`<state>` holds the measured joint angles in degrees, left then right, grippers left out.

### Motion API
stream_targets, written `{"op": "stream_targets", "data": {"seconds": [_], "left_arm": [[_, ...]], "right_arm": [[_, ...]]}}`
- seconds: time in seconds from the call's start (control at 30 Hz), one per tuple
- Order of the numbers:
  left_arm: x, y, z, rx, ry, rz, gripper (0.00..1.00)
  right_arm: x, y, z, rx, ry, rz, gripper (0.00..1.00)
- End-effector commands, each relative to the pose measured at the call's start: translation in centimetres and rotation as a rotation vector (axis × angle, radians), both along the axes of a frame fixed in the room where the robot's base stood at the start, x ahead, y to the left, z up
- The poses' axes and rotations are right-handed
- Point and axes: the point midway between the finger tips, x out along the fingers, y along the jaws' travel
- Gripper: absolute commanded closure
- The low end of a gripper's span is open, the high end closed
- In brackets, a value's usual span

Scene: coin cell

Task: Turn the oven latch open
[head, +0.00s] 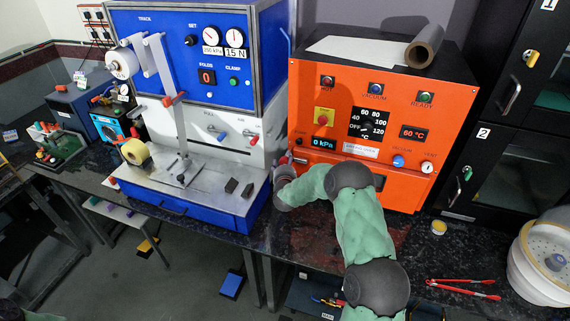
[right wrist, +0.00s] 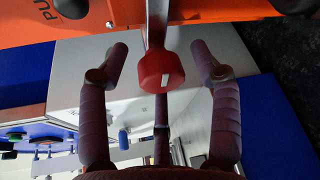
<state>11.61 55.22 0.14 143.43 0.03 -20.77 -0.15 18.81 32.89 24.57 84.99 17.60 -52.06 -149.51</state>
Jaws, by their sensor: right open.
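The orange vacuum oven (head: 400,85) stands on the dark bench, and a strip of its orange face also shows in the right wrist view (right wrist: 200,12). The oven latch is a metal lever with a red knob (right wrist: 160,72). In the head view the latch is mostly hidden by my gripper at the oven's lower left edge. My right gripper (head: 284,178) is there, beside the blue machine. My left gripper is not in view.
The blue and white machine (head: 205,150) stands close on the left of the latch. Red tongs (head: 462,289), a small yellow-lidded jar (head: 438,227) and a white tub (head: 540,262) are on the bench at right. Dark cabinets (head: 505,170) stand behind them.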

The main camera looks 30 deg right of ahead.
Motion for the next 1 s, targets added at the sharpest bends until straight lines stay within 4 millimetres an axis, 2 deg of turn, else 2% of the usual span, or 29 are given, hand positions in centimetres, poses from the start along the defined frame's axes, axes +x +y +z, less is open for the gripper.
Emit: {"op": "stream_targets", "data": {"seconds": [0.17,0.43,0.47,0.6,0.67,0.7,1.0], "left_arm": [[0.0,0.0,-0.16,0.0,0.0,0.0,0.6],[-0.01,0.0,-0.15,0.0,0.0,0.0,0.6],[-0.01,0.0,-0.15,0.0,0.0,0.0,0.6],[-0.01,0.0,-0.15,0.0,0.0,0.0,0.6],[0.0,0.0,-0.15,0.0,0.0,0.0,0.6],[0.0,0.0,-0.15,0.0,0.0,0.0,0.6],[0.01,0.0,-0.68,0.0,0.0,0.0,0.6]], "right_arm": [[0.9,-0.55,-0.23,0.0,0.0,0.0,0.36],[1.0,-0.61,-0.22,0.0,0.0,0.0,0.36],[1.0,-0.61,-0.22,0.0,0.0,0.0,0.39],[0.98,-0.62,-0.23,0.001,0.0,0.0,0.78],[0.96,-0.65,-0.24,0.001,0.0,-0.002,0.95],[0.95,-0.66,-0.24,0.001,0.0,-0.002,1.0],[0.88,-0.79,-0.41,0.018,-0.02,-0.004,1.0]]}}
